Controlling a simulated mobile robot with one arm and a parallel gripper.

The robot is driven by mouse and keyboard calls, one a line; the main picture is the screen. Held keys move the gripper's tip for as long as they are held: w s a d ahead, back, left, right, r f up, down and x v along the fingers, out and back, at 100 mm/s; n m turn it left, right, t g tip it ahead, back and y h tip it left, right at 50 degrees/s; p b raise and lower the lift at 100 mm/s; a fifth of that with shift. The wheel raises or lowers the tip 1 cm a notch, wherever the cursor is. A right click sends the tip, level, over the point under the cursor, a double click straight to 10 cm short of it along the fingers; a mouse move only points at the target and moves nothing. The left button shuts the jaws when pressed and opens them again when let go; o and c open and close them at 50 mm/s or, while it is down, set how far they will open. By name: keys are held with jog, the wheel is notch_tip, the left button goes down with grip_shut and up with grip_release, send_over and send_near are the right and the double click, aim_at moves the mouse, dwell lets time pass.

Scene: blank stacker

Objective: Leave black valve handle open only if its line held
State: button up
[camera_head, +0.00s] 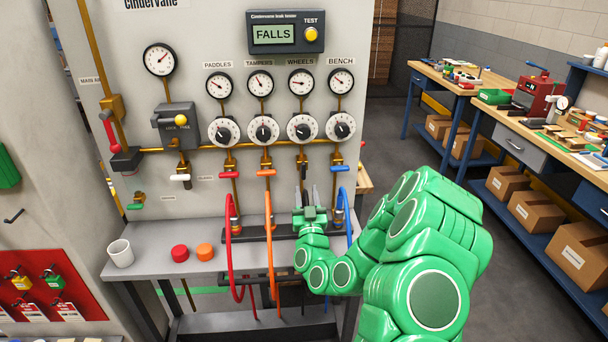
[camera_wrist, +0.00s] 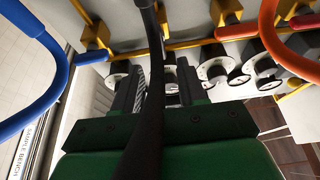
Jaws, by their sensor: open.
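The black valve handle (camera_head: 301,161) is a small dark shape on the pipe below the WHEELS dial (camera_head: 302,128); which way it is turned is hard to tell. My gripper (camera_head: 307,192) is just below it, fingers pointing up, open and apart from the handle. In the wrist view my gripper (camera_wrist: 160,85) is open, and a black hose (camera_wrist: 150,70) runs up across the view in front of it. The red handle (camera_head: 229,174), orange handle (camera_head: 265,173) and blue handle (camera_head: 340,169) lie crosswise. The leak tester screen (camera_head: 274,34) reads FALLS.
The yellow TEST button (camera_head: 311,34) is beside the screen. Red (camera_head: 230,250), orange (camera_head: 271,235) and blue (camera_head: 349,215) hoses hang around my gripper. A white cup (camera_head: 120,254), a red cap (camera_head: 180,253) and an orange cap (camera_head: 205,251) stand on the grey shelf (camera_head: 155,268).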

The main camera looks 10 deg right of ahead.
aim_at(304, 172)
jog(key=shift+x, duration=3.8)
jog(key=shift+f, duration=0.1)
grip_shut()
